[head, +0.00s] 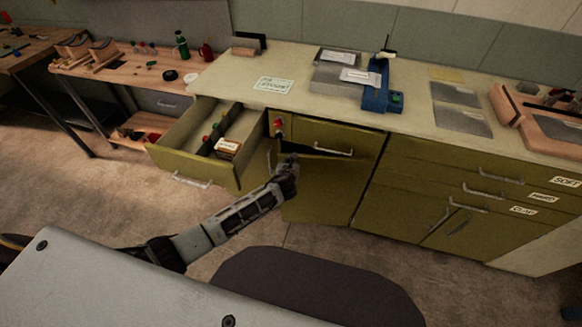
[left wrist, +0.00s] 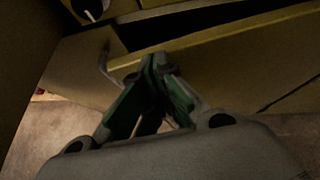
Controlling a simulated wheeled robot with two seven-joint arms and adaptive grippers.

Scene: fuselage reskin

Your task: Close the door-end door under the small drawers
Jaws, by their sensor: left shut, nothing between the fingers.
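A green door (head: 322,192) sits below a small drawer front (head: 330,133) in the cabinet. A dark gap shows above the door's top edge, so it appears to stand slightly ajar. My left gripper (head: 290,163) is in front of the door's upper left part, with its fingers shut and empty. The left wrist view shows the closed fingertips (left wrist: 158,62) over the top edge of the green panel (left wrist: 215,62); contact is unclear. A bent metal handle (left wrist: 105,62) is just left of the fingers. My right gripper is in neither view.
A long drawer (head: 190,160) stands pulled out left of my forearm, holding a small labelled box (head: 228,147). The counter (head: 300,97) carries metal trays and a blue device (head: 380,90). More shut drawers (head: 470,185) are at right. A dark rounded shape (head: 315,290) fills the lower foreground.

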